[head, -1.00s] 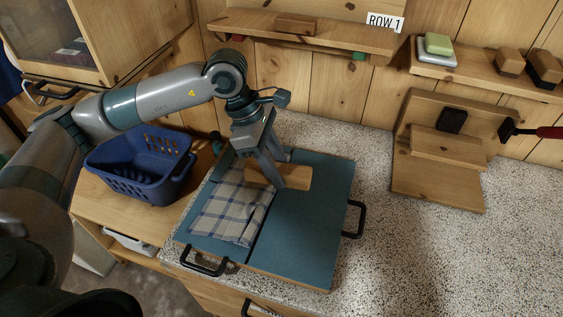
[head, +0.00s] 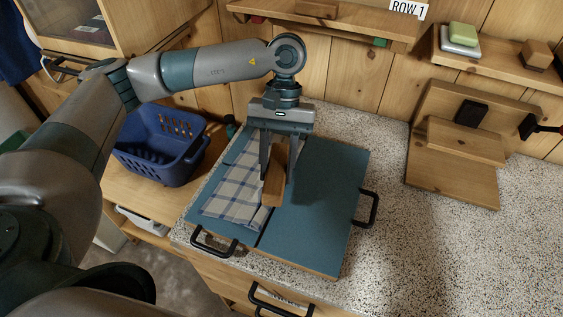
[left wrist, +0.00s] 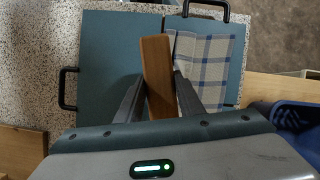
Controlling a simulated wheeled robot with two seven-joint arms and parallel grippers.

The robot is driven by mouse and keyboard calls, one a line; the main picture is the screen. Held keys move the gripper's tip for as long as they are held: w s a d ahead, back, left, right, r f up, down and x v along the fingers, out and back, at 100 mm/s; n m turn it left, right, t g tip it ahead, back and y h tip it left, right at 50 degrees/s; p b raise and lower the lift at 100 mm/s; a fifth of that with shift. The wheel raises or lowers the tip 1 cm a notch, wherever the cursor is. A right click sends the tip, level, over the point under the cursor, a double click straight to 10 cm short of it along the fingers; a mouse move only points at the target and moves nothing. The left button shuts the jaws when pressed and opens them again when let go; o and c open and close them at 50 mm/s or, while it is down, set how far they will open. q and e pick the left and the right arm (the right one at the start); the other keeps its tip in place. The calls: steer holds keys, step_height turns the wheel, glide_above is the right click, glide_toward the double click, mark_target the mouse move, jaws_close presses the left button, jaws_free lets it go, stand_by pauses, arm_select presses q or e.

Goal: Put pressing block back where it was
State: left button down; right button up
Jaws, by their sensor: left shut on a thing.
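The pressing block, a plain wooden bar, is in the head view (head: 275,182) and the left wrist view (left wrist: 158,75). My left gripper (head: 277,178) points down over the blue board and is shut on the block, with one finger on each side. The block lies lengthwise over the board, near the edge of a checked cloth (head: 238,190). I cannot tell whether it touches the board (head: 325,200). In the left wrist view the fingers (left wrist: 158,95) flank the block. My right gripper is not in view.
A shelf (head: 345,27) labelled ROW 1 at the back holds another wooden block (head: 316,9). A wooden stand (head: 450,180) is at the right, below a shelf with a soap-like stack (head: 460,38). A blue basket (head: 160,150) is left. Speckled counter is clear right of the board.

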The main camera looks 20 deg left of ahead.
arm_select(q)
steer(key=m, duration=0.1)
steer(key=m+y, duration=0.1)
steer(key=m, duration=0.1)
steer(key=shift+s+a+m, duration=0.15)
steer(key=shift+s+m, duration=0.15)
steer(key=shift+s, duration=0.1)
steer(key=shift+s, duration=0.1)
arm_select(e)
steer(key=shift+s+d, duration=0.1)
